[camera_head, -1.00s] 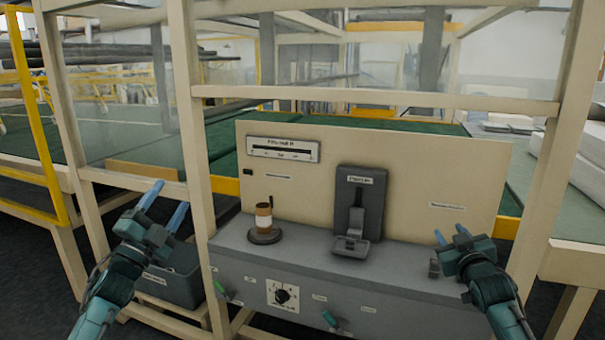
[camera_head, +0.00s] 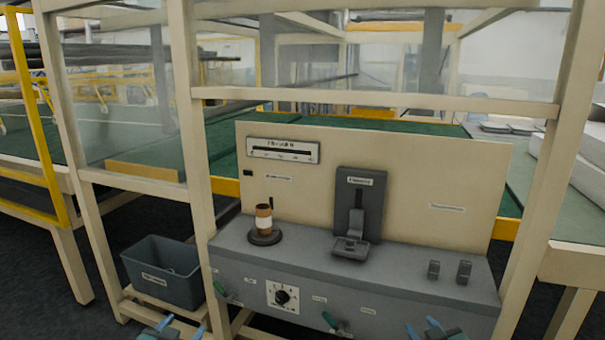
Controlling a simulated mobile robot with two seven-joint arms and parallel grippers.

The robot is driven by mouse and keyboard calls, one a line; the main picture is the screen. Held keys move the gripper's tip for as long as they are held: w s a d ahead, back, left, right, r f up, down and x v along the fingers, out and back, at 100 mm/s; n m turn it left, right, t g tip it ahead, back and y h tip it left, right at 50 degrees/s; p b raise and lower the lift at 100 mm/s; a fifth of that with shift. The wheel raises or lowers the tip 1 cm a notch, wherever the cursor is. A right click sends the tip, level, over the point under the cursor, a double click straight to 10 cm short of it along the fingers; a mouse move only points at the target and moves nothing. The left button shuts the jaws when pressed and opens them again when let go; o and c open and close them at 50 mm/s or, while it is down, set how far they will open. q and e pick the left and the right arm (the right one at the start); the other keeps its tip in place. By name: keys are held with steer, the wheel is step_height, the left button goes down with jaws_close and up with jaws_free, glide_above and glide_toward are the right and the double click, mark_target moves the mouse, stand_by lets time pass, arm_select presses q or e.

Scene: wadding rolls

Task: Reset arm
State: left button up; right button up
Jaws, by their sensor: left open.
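My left gripper (camera_head: 180,326) shows at the bottom edge of the head view, left of centre, with its two blue fingertips apart and nothing between them. It is in front of and below the control console (camera_head: 330,265), near the grey bin (camera_head: 165,272). My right gripper (camera_head: 423,327) shows at the bottom edge right of centre. Its blue fingertips are also apart and empty, in front of the console's lower face. Most of both grippers and both arms are cut off by the frame's lower edge.
The console carries a brown and white handle (camera_head: 264,219), a dark lever unit (camera_head: 359,208), two small switches (camera_head: 434,270) (camera_head: 464,272), a dial (camera_head: 282,297) and green-handled levers (camera_head: 333,321). Beige frame posts (camera_head: 196,150) (camera_head: 545,150) stand at both sides. The dark floor is clear at the left.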

arm_select(q)
steer(key=s+d+f+g+h, duration=0.1)
steer(key=s+d+f, duration=0.2)
steer(key=s, duration=0.6)
steer(key=s+d+f+g, duration=0.1)
steer(key=s+d+f, duration=0.2)
steer(key=s, duration=0.6)
steer(key=s+d+f+g+h, duration=0.1)
steer(key=s+d+f, duration=0.3)
steer(key=s, duration=0.5)
steer(key=shift+s+d+n+g+h, duration=0.3)
steer(key=shift+d+n+g, duration=0.15)
steer(key=shift+d, duration=0.45)
arm_select(e)
steer(key=s+a+f+g+y, duration=0.1)
steer(key=s+a+f, duration=0.2)
steer(key=s, duration=0.6)
steer(key=s+a+f+g, duration=0.1)
steer(key=s+a+f, duration=0.2)
steer(key=s, duration=0.6)
steer(key=s+a+f+g+y, duration=0.1)
steer(key=s+a+f, duration=0.3)
steer(key=s, duration=0.5)
steer(key=shift+s+a+m+g+y, duration=0.3)
steer(key=shift+a+m+g, duration=0.15)
steer(key=shift+a, duration=0.45)
arm_select(q)
steer(key=shift+c, duration=0.4)
